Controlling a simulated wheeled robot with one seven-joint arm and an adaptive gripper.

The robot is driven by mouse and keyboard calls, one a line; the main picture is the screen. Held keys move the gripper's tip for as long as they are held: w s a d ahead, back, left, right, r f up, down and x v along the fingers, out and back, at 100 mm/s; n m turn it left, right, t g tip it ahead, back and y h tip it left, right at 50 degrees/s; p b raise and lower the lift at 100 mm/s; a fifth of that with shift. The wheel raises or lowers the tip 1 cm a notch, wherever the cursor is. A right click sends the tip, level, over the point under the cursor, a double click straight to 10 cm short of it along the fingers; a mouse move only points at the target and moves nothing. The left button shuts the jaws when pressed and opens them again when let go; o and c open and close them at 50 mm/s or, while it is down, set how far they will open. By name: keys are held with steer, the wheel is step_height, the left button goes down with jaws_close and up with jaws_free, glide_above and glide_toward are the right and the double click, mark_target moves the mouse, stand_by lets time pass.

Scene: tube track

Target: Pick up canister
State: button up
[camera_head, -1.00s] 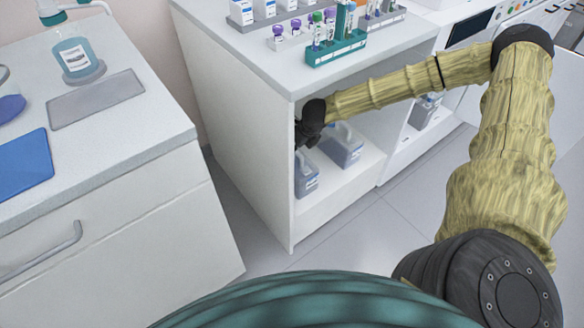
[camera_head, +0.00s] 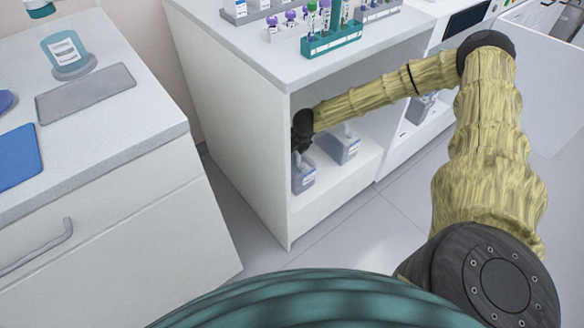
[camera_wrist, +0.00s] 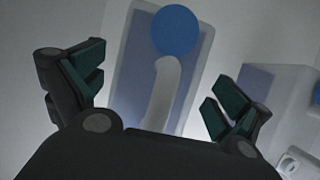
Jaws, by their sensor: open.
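A canister (camera_head: 303,178) with blue-grey contents and a pale label stands on the shelf inside the white cabinet, near its left wall. In the wrist view the same canister (camera_wrist: 196,62) shows its blue round cap and pale curved handle between my fingers. My gripper (camera_wrist: 160,88) is open, with one dark green-padded finger on each side of the handle and gaps on both sides. In the head view my gripper (camera_head: 301,145) is just above the canister and hides its top. A second canister (camera_head: 342,147) stands to the right, deeper on the shelf.
The cabinet's left side panel (camera_head: 235,140) is close to my gripper, and the cabinet top is above my forearm. A teal tube rack (camera_head: 332,43) stands on that top. The front right of the shelf (camera_head: 335,187) is clear.

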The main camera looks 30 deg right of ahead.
steer(key=shift+w+f, duration=0.15)
steer(key=shift+f, duration=0.05)
steer(key=c, duration=1.3)
steer(key=shift+r, duration=0.1)
steer(key=shift+c, duration=1.1)
steer(key=shift+w+r, duration=0.1)
steer(key=shift+r, duration=0.05)
